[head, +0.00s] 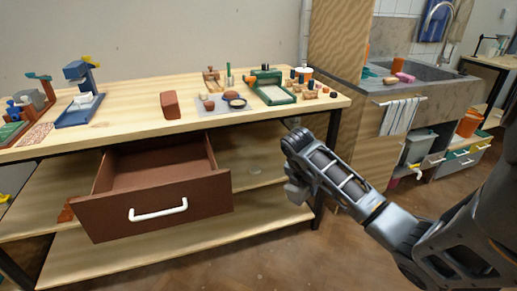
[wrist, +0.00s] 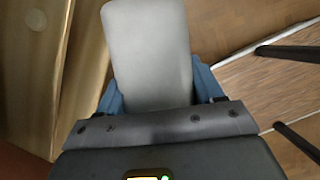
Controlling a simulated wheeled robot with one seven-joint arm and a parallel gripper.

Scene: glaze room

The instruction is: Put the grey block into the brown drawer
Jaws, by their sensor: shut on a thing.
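The grey block (wrist: 150,50) fills the upper middle of the wrist view, light grey with rounded edges. My gripper (wrist: 158,90) is shut on it, with a blue finger on each side. In the head view my gripper (head: 296,188) hangs in front of the workbench's right part, to the right of the brown drawer; the block is hard to make out there. The brown drawer (head: 155,207) is pulled out below the bench top, with a white handle on its front. Its visible inside is empty.
The wooden bench top (head: 130,113) carries a reddish-brown block (head: 170,104), a blue press (head: 82,92) and several small items. A lower shelf (head: 180,238) runs under the drawer. A sink counter (head: 420,92) stands at right. Open floor lies in front.

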